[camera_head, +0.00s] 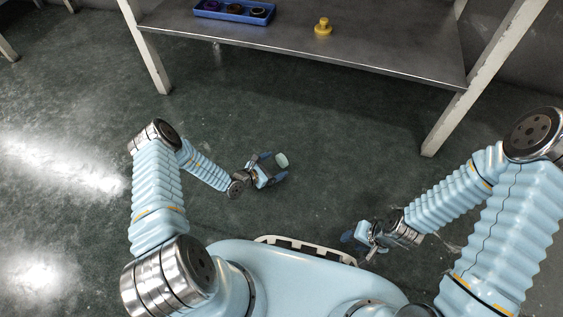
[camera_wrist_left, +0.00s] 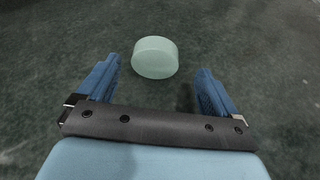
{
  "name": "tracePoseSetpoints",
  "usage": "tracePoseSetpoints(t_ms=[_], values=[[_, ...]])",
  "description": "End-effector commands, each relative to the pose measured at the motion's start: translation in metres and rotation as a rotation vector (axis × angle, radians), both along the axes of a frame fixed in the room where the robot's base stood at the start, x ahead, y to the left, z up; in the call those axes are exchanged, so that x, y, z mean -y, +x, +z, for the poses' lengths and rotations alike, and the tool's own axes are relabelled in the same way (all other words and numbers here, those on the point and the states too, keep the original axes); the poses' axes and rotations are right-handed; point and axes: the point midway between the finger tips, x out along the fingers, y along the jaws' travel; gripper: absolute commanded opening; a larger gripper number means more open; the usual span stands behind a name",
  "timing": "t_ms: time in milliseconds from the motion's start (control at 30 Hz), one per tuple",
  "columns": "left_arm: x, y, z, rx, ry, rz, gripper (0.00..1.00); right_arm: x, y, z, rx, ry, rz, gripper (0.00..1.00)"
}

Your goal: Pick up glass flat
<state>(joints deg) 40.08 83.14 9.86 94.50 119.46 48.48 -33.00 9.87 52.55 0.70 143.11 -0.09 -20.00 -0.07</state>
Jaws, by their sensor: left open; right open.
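The glass flat (camera_head: 281,160) is a pale green, round, thick disc. In the head view it shows just past the fingertips of my left gripper (camera_head: 273,168). In the left wrist view the glass flat (camera_wrist_left: 155,57) is ahead of my left gripper (camera_wrist_left: 160,73), between the lines of its two blue fingers and nearer the left one. The fingers are apart with nothing between them. I cannot tell whether the disc rests on the floor. My right gripper (camera_head: 357,239) is low near my base, away from the disc, and its fingers are partly hidden.
A metal table (camera_head: 300,50) with pale legs stands at the back. On it are a blue tray (camera_head: 233,20) holding dark round parts and a yellow knobbed piece (camera_head: 323,27). The dark green floor (camera_head: 320,140) between table and grippers is clear.

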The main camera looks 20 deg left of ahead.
Motion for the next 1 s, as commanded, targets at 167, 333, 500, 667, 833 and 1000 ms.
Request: tracePoseSetpoints(t_ms=[167, 333, 500, 667, 833, 1000], values=[[0.009, 0.027, -0.013, 0.004, 0.000, 0.000, 0.93, 0.000, 0.001, -0.017, 0.002, 0.000, -0.002, 0.43], [0.019, 0.040, -0.017, 0.003, -0.001, -0.002, 0.93, 0.000, 0.001, -0.020, 0.004, -0.002, -0.003, 0.43], [0.019, 0.041, -0.016, 0.001, -0.001, -0.001, 0.93, 0.000, 0.001, -0.019, 0.004, -0.002, -0.003, 0.43], [0.019, 0.041, -0.016, 0.001, -0.001, -0.001, 0.78, 0.000, 0.001, -0.019, 0.004, -0.001, -0.003, 0.43], [0.019, 0.041, -0.016, 0.000, -0.001, -0.001, 0.52, 0.000, 0.001, -0.019, 0.004, -0.001, -0.003, 0.43], [0.019, 0.041, -0.016, 0.002, -0.001, -0.002, 0.27, 0.000, 0.001, -0.019, 0.004, -0.001, -0.003, 0.43]])
